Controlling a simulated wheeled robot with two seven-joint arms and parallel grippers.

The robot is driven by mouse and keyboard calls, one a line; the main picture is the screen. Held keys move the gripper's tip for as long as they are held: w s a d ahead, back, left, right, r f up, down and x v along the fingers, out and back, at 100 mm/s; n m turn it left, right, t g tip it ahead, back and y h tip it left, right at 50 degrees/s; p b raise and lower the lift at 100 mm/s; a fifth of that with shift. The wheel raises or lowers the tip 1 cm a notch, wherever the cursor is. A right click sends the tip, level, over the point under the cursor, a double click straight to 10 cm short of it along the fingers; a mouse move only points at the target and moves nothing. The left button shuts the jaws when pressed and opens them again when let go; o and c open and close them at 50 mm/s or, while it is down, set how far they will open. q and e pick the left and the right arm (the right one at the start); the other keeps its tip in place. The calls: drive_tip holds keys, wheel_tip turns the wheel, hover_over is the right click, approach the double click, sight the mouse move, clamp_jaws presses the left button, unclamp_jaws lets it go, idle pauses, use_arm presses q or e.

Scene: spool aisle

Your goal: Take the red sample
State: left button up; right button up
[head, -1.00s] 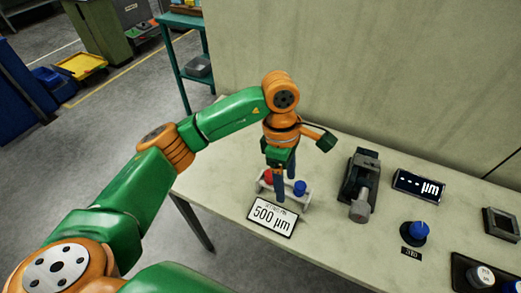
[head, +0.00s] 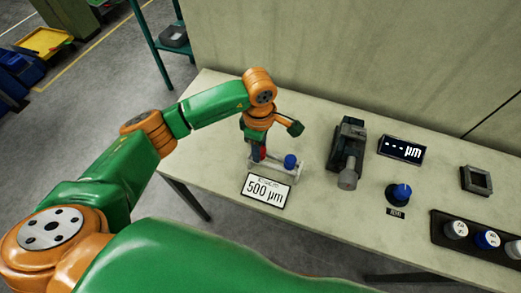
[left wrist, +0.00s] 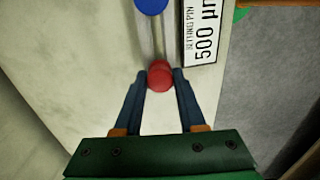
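The red sample (head: 263,153) stands at the left end of a small pale rack (head: 281,174) on the table, partly hidden by my left gripper (head: 255,158) in the head view. A blue sample (head: 290,161) stands at the rack's other end. In the left wrist view, the red sample's round top (left wrist: 160,75) sits between the fingertips of my left gripper (left wrist: 160,78). The two dark blue fingers are spread, one on each side of it; contact is not clear. The blue sample (left wrist: 152,5) shows at the top edge. My right gripper is not in view.
A "500 µm" sign (head: 266,191) lies in front of the rack. To the right are a grey clamp-like device (head: 347,150), a µm display (head: 401,150), a blue knob (head: 398,194), a square frame (head: 476,180) and a dark tray (head: 442,228). A wall stands behind.

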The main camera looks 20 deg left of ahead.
use_arm(q)
drive_tip(key=shift+s+r, duration=0.1)
clamp_jaws()
